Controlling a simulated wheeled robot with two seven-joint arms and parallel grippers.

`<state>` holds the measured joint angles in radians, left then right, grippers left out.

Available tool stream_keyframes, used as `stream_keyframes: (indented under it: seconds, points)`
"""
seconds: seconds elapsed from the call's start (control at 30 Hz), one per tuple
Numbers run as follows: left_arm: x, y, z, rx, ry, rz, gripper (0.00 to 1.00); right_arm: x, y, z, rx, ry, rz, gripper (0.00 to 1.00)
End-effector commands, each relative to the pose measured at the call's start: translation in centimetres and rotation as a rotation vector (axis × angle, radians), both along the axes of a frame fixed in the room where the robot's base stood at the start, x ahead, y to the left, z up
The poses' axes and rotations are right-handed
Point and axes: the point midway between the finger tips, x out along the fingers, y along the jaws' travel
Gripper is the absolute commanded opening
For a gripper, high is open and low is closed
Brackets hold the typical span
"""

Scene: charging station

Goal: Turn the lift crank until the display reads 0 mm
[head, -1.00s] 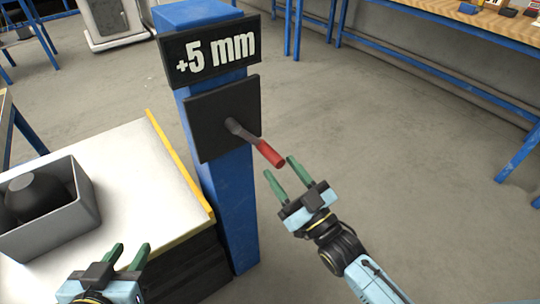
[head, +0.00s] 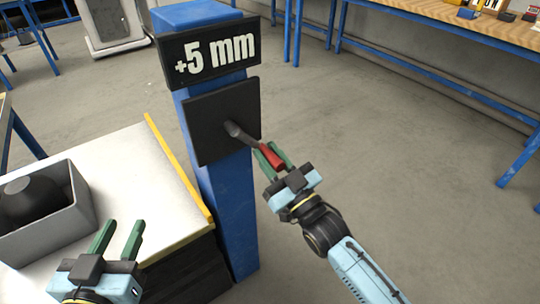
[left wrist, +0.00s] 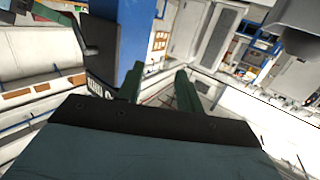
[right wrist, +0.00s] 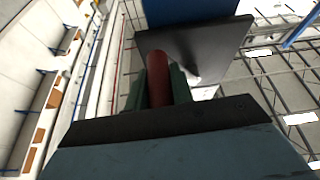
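The display (head: 209,54) on top of the blue post reads +5 mm. The lift crank (head: 243,134) sticks out from a black plate (head: 210,105) on the post, its arm pointing down to the right. Its red handle (head: 271,157) lies between the green fingers of my right gripper (head: 272,156). In the right wrist view the red handle (right wrist: 158,78) stands between the two fingers; I cannot tell whether they press on it. My left gripper (head: 119,238) is open and empty, above the white table at the lower left.
The white table (head: 140,170) with a yellow edge stands left of the blue post (head: 228,195). A grey bin (head: 60,229) with a dark round object sits on it. The floor right of the post is clear. Blue-legged benches stand at the back.

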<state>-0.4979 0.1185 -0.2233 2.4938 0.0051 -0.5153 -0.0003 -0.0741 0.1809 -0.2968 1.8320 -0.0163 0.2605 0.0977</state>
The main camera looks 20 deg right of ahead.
Motion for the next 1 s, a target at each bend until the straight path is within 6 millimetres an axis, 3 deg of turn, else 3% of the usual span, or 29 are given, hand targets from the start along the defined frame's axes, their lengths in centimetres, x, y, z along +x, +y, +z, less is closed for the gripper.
stream_keyframes:
  seconds: [0.13,0.4,0.67,1.0]
  points:
    - [0.0,0.0,0.0,0.0,0.0,0.001,0.36,0.0,0.0,0.0,0.0,0.0,0.0,0.0]
    - [0.0,0.1,-0.2,0.005,0.019,0.001,0.36,-0.1,0.1,0.0,0.011,0.005,0.0,0.0]
    - [-1.5,1.4,-4.4,0.08,0.285,0.022,0.36,-0.3,0.7,-0.4,0.107,0.04,-0.001,0.0]
    - [-5.7,3.7,-9.4,0.175,0.659,0.053,0.36,-0.6,1.8,-1.0,0.246,0.09,-0.001,0.0]
